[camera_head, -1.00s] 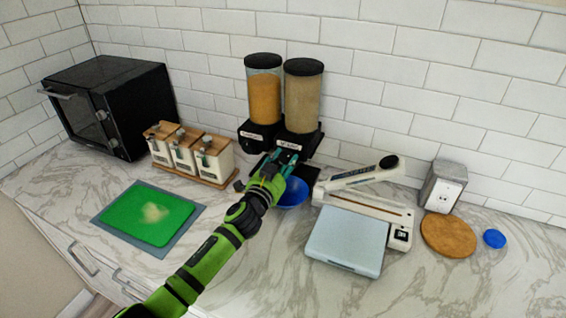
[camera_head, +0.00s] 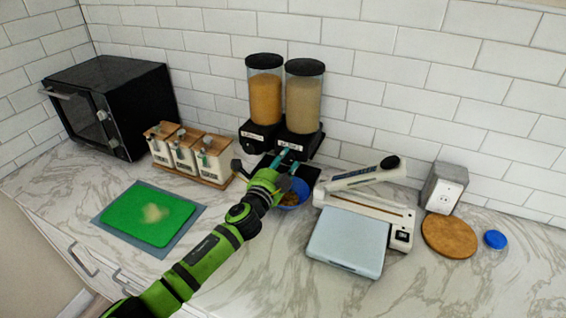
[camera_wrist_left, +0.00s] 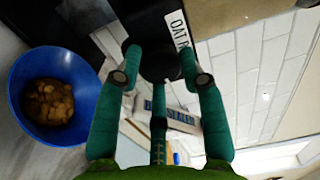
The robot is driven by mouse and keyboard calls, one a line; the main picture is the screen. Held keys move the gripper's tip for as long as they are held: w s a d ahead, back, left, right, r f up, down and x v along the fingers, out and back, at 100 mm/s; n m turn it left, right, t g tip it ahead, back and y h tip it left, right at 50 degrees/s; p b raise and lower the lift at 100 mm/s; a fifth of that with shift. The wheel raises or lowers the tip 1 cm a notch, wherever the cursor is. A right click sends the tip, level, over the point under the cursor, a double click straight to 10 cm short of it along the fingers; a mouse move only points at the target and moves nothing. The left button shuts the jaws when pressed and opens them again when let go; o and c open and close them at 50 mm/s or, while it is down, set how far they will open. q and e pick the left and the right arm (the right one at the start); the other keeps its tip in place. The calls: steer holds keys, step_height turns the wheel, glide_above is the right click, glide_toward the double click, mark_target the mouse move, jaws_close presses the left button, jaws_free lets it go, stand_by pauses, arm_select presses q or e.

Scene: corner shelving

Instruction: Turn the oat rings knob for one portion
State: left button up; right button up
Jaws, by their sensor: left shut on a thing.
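The cereal dispenser has two clear hoppers with black lids. The right hopper (camera_head: 303,102) holds pale tan cereal, the left hopper (camera_head: 265,96) orange cereal. My left gripper (camera_head: 287,157) is at the front of the right unit. In the left wrist view its teal fingers (camera_wrist_left: 160,66) are shut on the dark round knob (camera_wrist_left: 160,60), beside a white label (camera_wrist_left: 178,28) reading "OAT R", partly cut off. The knob is hidden by the gripper in the head view. A blue bowl (camera_head: 296,203) sits below, with brown pieces (camera_wrist_left: 48,102) in it. My right gripper is not in view.
A white bag sealer (camera_head: 365,208) and pale blue flat box (camera_head: 346,240) stand right of the bowl. White canisters (camera_head: 185,155) stand left. A green board (camera_head: 147,213) lies front left. A wooden disc (camera_head: 449,236) lies at right.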

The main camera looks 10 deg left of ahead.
arm_select(q)
steer(key=shift+d+r+m, duration=0.3)
steer(key=shift+m, duration=0.3)
steer(key=o, duration=1.1)
steer(key=shift+o, duration=0.2)
steer(key=shift+d+f, duration=0.15)
steer(key=shift+s+a+f, duration=0.15)
steer(key=shift+s+a, duration=0.15)
steer(key=shift+s, duration=0.05)
steer(key=s+a, duration=0.1)
steer(key=s, duration=1)
steer(key=shift+a, duration=0.35)
steer(key=shift+s, duration=0.1)
